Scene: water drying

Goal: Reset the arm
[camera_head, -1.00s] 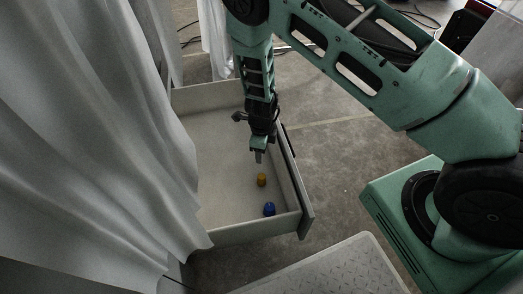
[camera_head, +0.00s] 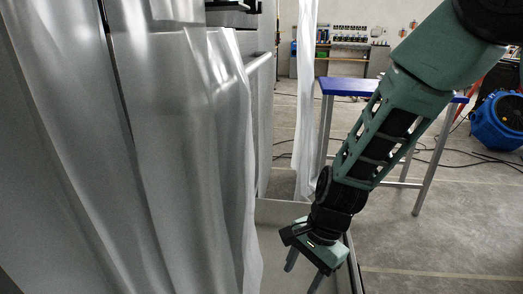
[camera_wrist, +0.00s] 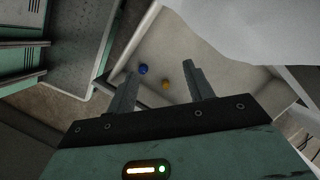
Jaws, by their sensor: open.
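My gripper (camera_head: 304,276) is at the bottom middle of the head view, its fingers pointing down over an open drawer (camera_head: 282,212). In the wrist view my gripper (camera_wrist: 157,85) is open with nothing between its fingers. Neither small object shows in the head view now.
A white curtain (camera_head: 190,150) hangs close on the left. A blue-topped table (camera_head: 345,86) stands behind my arm, and a blue fan (camera_head: 500,120) is on the floor at right. Open floor (camera_head: 440,230) lies at the lower right.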

